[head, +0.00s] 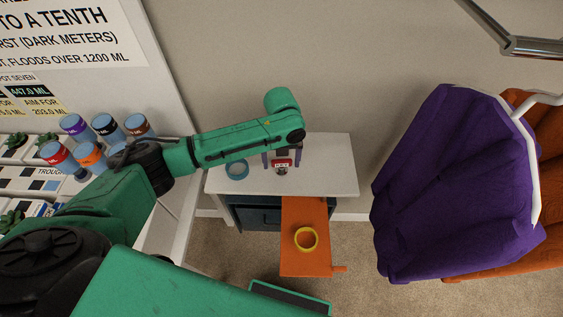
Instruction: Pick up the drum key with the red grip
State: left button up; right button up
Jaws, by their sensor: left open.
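My left gripper (282,158) reaches in from the left over the small white table (333,178) and points down. Its two fingers are apart. Between and just below them is a small red and grey item (281,167) with a pale marking. It may be the drum key with the red grip, but it is too small and too covered to be sure. I cannot tell whether the fingers touch it. My right gripper is not in view.
A blue ring (237,169) lies on the white table left of the gripper. Below, an orange panel (300,264) juts out with a yellow ring (306,239) on it. Purple cloth (440,190) hangs at right. Several labelled cups (75,126) stand at left.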

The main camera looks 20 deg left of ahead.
pick_arm(q)
jog(key=shift+c, duration=0.9)
jog(key=shift+w, duration=0.1)
jog(key=c, duration=1.1)
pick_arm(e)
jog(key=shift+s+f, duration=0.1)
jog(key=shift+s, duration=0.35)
